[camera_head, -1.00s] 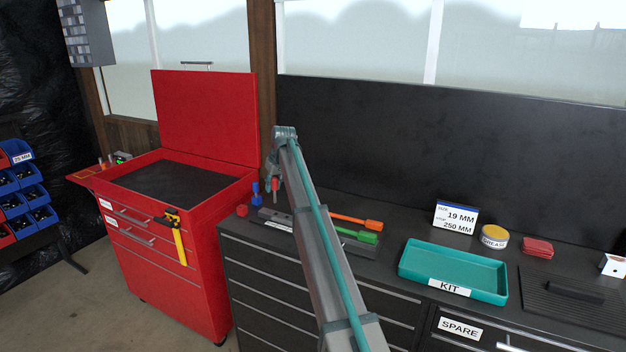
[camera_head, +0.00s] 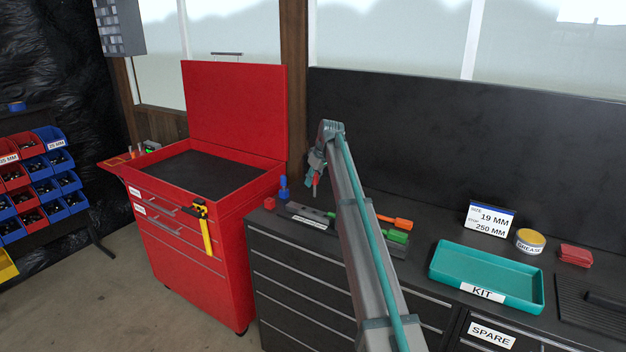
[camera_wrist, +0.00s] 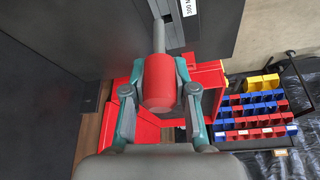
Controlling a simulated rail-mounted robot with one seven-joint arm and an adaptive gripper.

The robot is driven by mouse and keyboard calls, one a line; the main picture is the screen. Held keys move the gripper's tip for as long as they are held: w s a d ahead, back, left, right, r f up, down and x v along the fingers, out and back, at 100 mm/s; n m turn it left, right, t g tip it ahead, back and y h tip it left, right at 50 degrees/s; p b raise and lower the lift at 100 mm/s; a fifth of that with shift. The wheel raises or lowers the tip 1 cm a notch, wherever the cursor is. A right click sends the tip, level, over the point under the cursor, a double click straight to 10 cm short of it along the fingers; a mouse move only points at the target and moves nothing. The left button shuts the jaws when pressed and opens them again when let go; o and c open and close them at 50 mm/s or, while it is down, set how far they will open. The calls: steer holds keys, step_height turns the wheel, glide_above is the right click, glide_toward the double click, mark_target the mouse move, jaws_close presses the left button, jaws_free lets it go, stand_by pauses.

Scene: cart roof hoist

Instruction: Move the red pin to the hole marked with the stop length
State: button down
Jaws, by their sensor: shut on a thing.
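My gripper (camera_head: 316,172) is shut on the red pin (camera_head: 315,184) above the left part of the grey stop bar (camera_head: 327,214) on the bench. In the wrist view my gripper's fingers (camera_wrist: 160,96) close on both sides of the pin's red head (camera_wrist: 159,80), and its grey shaft points away from them. Part of the grey bar (camera_wrist: 215,25) shows there with a label starting "300 M". I cannot tell whether the shaft tip touches the bar. The size card (camera_head: 490,220) reads 19 MM and stop 250 MM. My arm hides part of the bar.
Blue (camera_head: 284,188) and small red (camera_head: 269,203) pieces stand left of the bar. A teal kit tray (camera_head: 440,262), grease tin (camera_head: 530,241) and red tool cart (camera_head: 190,260) are nearby.

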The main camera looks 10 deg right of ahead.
steer(key=shift+f+b, duration=0.9)
steer(key=shift+f, duration=1.75)
steer(key=shift+f+b, duration=0.65)
steer(key=shift+f, duration=1.35)
steer(key=c, duration=0.8)
jaws_free()
steer(key=shift+c, duration=0.2)
steer(key=v, duration=1.2)
steer(key=shift+a, duration=0.1)
